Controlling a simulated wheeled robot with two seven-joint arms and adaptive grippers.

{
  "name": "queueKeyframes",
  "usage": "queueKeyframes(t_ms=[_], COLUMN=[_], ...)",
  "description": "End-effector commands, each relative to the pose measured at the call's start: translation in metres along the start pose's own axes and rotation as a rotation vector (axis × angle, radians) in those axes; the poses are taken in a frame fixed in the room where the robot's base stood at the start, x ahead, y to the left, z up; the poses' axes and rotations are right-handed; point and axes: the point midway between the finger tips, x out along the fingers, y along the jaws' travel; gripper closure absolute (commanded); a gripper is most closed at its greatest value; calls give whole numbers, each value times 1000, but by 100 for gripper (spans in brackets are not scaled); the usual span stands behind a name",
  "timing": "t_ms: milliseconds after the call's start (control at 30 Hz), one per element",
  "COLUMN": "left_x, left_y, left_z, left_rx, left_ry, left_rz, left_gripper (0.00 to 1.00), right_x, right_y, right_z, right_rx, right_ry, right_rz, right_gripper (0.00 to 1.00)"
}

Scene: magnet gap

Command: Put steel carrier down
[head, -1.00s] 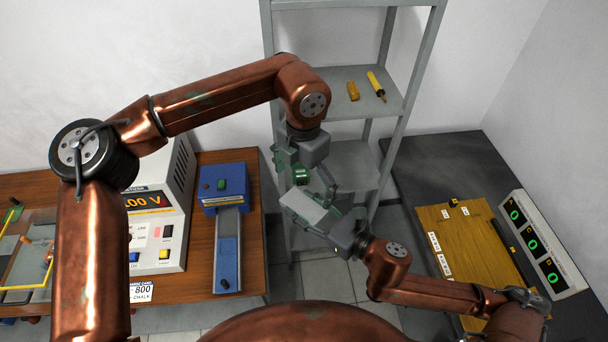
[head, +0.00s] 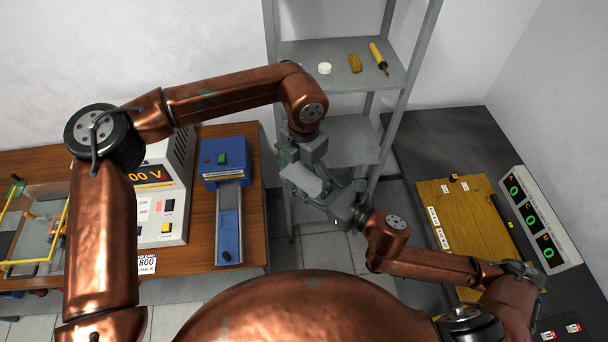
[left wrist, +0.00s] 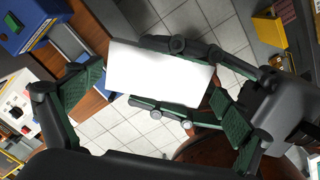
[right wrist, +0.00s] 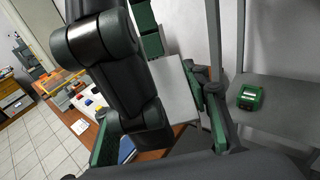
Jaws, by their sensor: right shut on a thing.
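The steel carrier is probably the pale flat plate (head: 303,180) that my right gripper (head: 328,192) is shut on, in the air before the shelf rack. It shows as a bright white plate in the left wrist view (left wrist: 160,72) and as a light grey plate in the right wrist view (right wrist: 172,92). My left gripper (head: 295,160) is right at the plate. In the left wrist view its fingers (left wrist: 157,103) are spread, with the plate showing between them. I cannot tell whether they touch it. My left arm hides part of the right wrist view.
The grey shelf rack (head: 352,84) holds a white disc (head: 324,68), a tan block (head: 355,63) and a yellow tool (head: 378,57). A green device (right wrist: 249,97) lies on a shelf. A blue rail unit (head: 229,215) is on the left bench, a wooden board (head: 462,225) on the right one.

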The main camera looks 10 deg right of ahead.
Motion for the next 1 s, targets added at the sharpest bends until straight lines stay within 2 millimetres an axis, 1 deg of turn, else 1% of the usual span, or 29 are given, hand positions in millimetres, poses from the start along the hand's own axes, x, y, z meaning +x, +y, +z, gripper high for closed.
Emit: queueKeyframes(t_ms=[33, 67, 467, 500, 800, 1000], left_x=[0, 0, 0, 0, 0, 0], left_y=[0, 0, -2, -2, -1, 0], left_z=[0, 0, 0, 0, 0, 0], left_rx=[0, 0, 3, 3, 1, 0], left_ry=[0, 0, 1, 0, 0, 0], left_rz=[0, 0, -4, -4, -2, -1], left_gripper=[10, 12, 40, 42, 42, 42], right_x=[0, 0, 0, 0, 0, 0], right_y=[0, 0, 0, 0, 0, 0], right_z=[1, 1, 2, 2, 1, 0], right_rx=[0, 0, -1, -2, -1, 0], right_ry=[-1, -1, -4, -4, -1, 0], right_rz=[0, 0, 0, 1, 0, 0], right_gripper=[85, 85, 85, 56, 37, 37])
